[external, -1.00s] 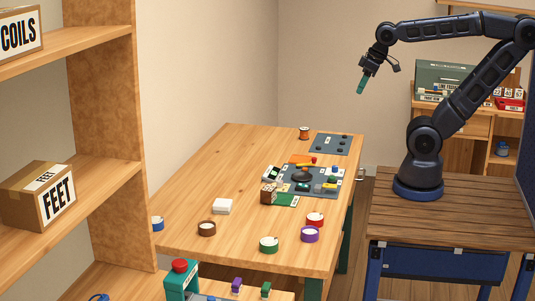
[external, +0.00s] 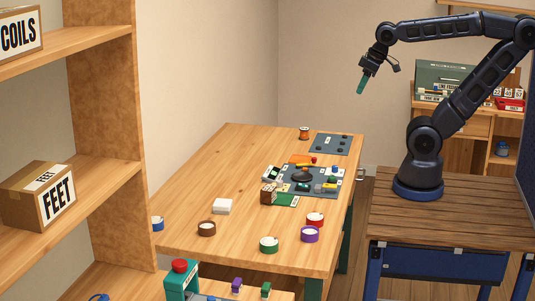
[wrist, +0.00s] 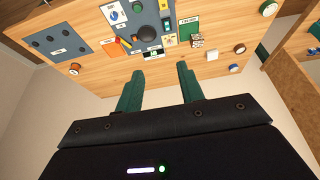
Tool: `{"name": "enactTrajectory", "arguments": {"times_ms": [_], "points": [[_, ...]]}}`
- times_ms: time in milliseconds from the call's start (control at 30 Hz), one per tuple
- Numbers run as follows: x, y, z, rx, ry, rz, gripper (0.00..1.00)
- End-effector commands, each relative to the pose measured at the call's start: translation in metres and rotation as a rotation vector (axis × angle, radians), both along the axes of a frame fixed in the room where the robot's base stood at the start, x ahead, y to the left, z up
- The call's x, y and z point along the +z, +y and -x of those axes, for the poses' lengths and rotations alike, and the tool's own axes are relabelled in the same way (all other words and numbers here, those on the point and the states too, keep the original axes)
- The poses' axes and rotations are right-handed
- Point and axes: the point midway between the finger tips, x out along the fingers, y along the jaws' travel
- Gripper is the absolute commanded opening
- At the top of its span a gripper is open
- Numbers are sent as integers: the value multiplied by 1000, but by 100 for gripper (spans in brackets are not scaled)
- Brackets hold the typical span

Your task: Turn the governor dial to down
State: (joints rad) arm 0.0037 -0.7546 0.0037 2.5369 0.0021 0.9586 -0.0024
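My gripper (external: 361,86) hangs high above the right back of the wooden table, well clear of everything. In the wrist view, its two green fingers (wrist: 160,70) stand apart with nothing between them. A grey panel (external: 323,191) lies on the table below and to the left of my gripper, with a dark round part (external: 303,175) and several small coloured parts on it. The dark round part also shows in the wrist view (wrist: 150,33), beyond the fingertips. The labels are too small to read, so I cannot tell which part is the governor dial or its setting.
A second grey panel (external: 330,144) with small dark knobs lies at the table's back. A copper-coloured spool (external: 304,133), a brown block (external: 268,194), a white box (external: 222,206) and several round coloured pieces stand around. The table's left side (external: 210,170) is mostly clear.

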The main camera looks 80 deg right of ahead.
Motion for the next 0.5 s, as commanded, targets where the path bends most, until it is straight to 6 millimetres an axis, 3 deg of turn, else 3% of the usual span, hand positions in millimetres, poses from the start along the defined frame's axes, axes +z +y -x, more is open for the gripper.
{"name": "enactTrajectory", "arguments": {"times_ms": [233, 500], "points": [[-1, 0, -15, 40, 30, 17, 45], [-13, 1, -65, 170, 124, 77, 45]]}}
